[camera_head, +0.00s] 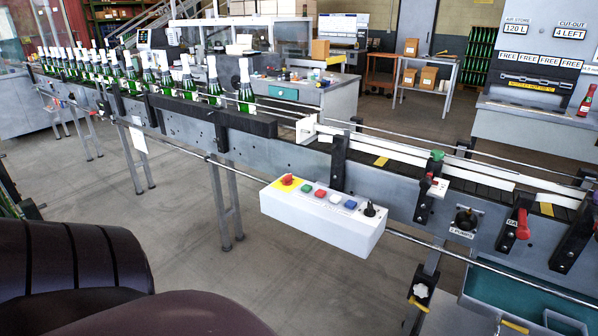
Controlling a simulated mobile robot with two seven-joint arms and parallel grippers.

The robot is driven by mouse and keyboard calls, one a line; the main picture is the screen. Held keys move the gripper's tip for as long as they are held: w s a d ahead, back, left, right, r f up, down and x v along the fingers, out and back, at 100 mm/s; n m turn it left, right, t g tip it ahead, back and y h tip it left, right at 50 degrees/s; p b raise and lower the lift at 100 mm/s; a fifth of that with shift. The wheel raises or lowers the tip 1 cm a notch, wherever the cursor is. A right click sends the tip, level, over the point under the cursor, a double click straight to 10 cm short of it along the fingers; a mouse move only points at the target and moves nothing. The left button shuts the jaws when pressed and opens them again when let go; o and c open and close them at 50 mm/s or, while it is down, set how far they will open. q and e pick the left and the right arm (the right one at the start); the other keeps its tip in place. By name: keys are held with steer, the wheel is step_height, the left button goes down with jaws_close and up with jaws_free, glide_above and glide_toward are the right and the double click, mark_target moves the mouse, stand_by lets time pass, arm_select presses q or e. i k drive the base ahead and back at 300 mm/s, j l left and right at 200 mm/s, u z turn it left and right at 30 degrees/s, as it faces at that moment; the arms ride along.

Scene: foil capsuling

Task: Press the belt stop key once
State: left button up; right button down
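A white control box (322,219) is mounted on the near side of the conveyor, at the middle of the view. Its sloped top carries a row of controls: a red mushroom button on a yellow base (287,181), a green key (307,188), a red key (321,193), a pale key (336,199), a blue key (350,204) and a black knob (370,210). No readable label shows which one is the belt stop key. Nothing touches the keys. Neither gripper is in view; dark rounded parts of mine fill the lower left.
Green bottles with white tops (213,80) stand in a line on the conveyor (262,128), left of the box. A rail (420,240) runs along the conveyor's front. A red lever (522,224) and black clamps are at the right. The floor (200,235) before the box is clear.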

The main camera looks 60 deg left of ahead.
mark_target(320, 193)
steer(key=u, duration=1.5)
